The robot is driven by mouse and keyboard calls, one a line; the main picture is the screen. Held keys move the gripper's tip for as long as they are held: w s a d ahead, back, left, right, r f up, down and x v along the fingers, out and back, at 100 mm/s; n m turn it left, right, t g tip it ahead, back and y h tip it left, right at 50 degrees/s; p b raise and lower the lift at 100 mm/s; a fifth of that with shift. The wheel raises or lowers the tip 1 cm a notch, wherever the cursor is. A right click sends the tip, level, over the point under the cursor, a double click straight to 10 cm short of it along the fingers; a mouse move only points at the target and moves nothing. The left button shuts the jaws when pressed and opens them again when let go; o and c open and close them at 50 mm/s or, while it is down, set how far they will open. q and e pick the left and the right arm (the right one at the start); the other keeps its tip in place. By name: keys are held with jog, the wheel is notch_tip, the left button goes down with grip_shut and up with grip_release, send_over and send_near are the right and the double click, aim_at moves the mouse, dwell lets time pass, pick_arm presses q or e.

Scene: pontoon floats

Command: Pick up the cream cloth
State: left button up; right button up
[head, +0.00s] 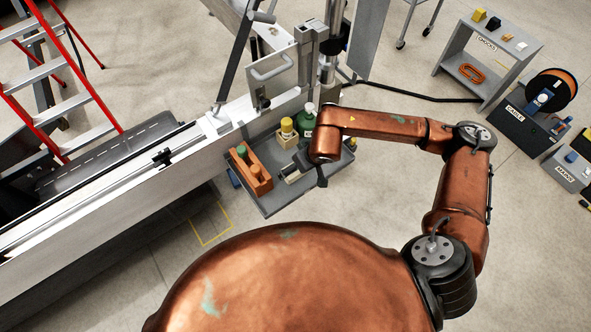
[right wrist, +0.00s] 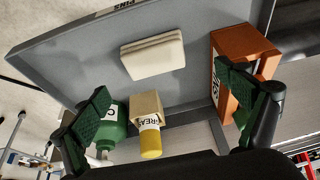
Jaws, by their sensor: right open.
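The cream cloth (right wrist: 152,57) lies folded in a flat pad on the grey tray (right wrist: 85,55) in the right wrist view. In the head view my right gripper and forearm cover most of that spot, so I cannot make the cloth out clearly there. My right gripper (right wrist: 165,86) is open and empty, its two dark green-padded fingers spread wide on either side of the cloth's line. The cloth appears beyond the fingertips, apart from them. In the head view the right gripper (head: 304,170) hangs over the tray (head: 275,203). My left gripper is not in view.
A yellow-capped grease container (right wrist: 150,142), a green bottle (right wrist: 113,122) and an orange-brown block (right wrist: 240,62) stand around the cloth. The tray adjoins a long pale rail (head: 120,185). A red ladder (head: 60,80) stands left; a grey shelf (head: 485,60) stands right.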

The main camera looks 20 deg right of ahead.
aim_at(291, 179)
jog(key=shift+w+d+f, duration=0.1)
jog(key=shift+w+f, duration=0.2)
jog(key=shift+f, duration=0.3)
jog(key=shift+w+d+f, duration=0.1)
jog(key=shift+w+f, duration=0.2)
jog(key=shift+f, duration=0.25)
jog(key=p+x, duration=0.2)
jog(key=x, duration=0.2)
jog(key=shift+a+f, duration=0.1)
jog(key=shift+f, duration=0.1)
jog(key=shift+w+f, duration=0.1)
jog(key=shift+f, duration=0.35)
jog(key=c, duration=1.2)
